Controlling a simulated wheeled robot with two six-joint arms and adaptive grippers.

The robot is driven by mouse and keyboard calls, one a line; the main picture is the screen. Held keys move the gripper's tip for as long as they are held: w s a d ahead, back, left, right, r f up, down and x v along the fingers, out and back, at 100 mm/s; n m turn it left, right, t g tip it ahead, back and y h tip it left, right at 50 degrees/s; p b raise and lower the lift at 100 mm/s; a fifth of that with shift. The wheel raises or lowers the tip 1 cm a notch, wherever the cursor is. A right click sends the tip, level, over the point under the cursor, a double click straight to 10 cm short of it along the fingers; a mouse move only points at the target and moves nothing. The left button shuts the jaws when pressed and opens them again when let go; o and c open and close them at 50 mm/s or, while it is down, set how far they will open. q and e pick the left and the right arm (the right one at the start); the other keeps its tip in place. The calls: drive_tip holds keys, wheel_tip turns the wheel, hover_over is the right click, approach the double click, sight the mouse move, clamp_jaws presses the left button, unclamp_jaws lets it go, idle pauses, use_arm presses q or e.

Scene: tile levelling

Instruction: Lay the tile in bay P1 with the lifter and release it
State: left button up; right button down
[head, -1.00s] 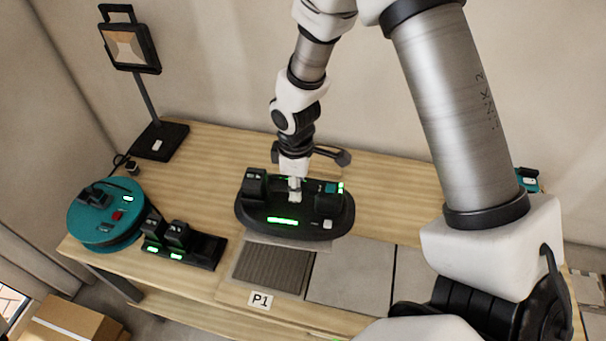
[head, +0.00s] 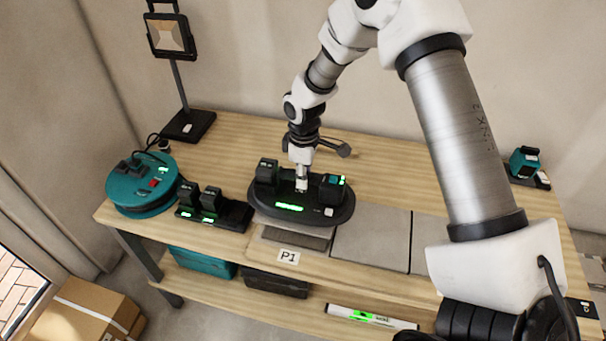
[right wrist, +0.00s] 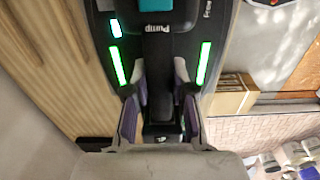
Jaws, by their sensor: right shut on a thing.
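The lifter (head: 325,212), a black oval device with a lit green display and the word "Pump" in the right wrist view (right wrist: 205,35), sits over bay P1, marked by the P1 label (head: 288,256). My right gripper (head: 302,184) is shut on the lifter's handle; its fingers flank the handle in the right wrist view (right wrist: 159,112). A grey tile (head: 290,236) shows as a strip under the lifter's front edge, with a darker strip of the bay bed (head: 298,245) in front. Whether the tile touches the bed is hard to tell. My left gripper is not in view.
Grey tiles (head: 372,240) lie right of the bay. A charger with batteries (head: 235,215) and a teal cable reel (head: 140,190) stand close on the left. A work lamp (head: 187,126) is at the back left, a teal device (head: 524,165) at the back right.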

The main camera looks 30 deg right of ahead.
sight(304, 192)
wheel_tip(304, 192, down, 5)
drive_tip(key=b, duration=0.3)
drive_tip(key=shift+w+d+r+b, duration=0.1)
drive_tip(key=shift+w+r+b, duration=0.05)
drive_tip(key=shift+b, duration=0.15)
drive_tip(key=shift+f+b, duration=0.55)
drive_tip(key=shift+b, duration=0.05)
drive_tip(key=shift+f+p, duration=0.25)
drive_tip(key=shift+p, duration=0.2)
drive_tip(key=shift+f, duration=0.45)
idle(0.8)
drive_tip(key=c, duration=0.9)
unclamp_jaws()
drive_tip(key=shift+s, duration=0.3)
drive_tip(key=shift+w+r, duration=0.1)
drive_tip(key=shift+r, duration=0.3)
wheel_tip(304, 192, up, 11)
drive_tip(key=shift+r, duration=0.15)
